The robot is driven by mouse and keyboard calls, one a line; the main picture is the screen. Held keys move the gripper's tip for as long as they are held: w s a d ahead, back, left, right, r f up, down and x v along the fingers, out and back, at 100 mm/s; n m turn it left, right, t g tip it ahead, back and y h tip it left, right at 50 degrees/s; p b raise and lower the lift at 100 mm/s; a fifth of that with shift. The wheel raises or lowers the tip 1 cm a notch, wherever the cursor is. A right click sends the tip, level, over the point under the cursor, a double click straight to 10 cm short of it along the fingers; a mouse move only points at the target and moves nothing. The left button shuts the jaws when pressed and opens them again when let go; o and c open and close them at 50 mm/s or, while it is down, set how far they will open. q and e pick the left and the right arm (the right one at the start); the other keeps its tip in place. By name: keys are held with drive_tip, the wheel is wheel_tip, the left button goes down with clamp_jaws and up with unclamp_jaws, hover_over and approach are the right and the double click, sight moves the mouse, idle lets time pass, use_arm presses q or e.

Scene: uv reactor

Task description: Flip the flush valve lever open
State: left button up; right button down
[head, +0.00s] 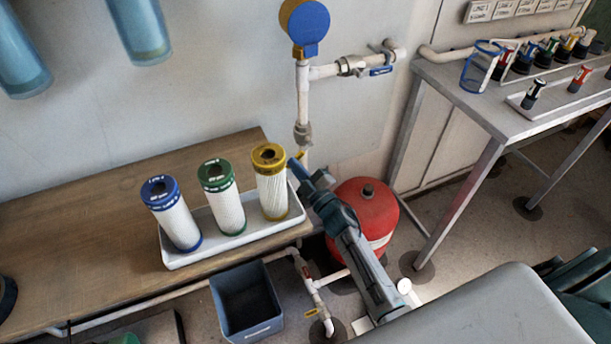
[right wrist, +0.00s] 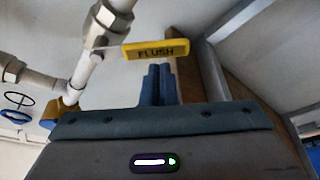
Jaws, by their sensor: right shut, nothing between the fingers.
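The flush valve lever (right wrist: 156,49) is a yellow handle marked FLUSH in the right wrist view. It sticks out to the right from its valve, across the slanting white pipe (right wrist: 88,68). In the head view a small bit of the yellow lever (head: 300,154) shows on the upright pipe, just above my fingertips. My right gripper (head: 294,164) is shut and empty. Its blue fingers (right wrist: 158,84) show side by side just below the lever in the right wrist view; I cannot tell whether they touch it. My left gripper is not in view.
A white tray (head: 178,261) with three filter cartridges stands on the wooden bench (head: 60,225), left of my gripper. A red tank (head: 377,212) stands behind my right arm. A blue bin (head: 246,302) is below. A blue-handled valve (head: 380,71) sits higher up.

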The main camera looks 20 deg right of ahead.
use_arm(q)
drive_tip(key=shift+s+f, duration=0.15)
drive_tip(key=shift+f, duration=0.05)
use_arm(e)
drive_tip(key=shift+w+a+r, duration=0.1)
drive_tip(key=shift+w+a, duration=0.05)
drive_tip(key=shift+w, duration=0.35)
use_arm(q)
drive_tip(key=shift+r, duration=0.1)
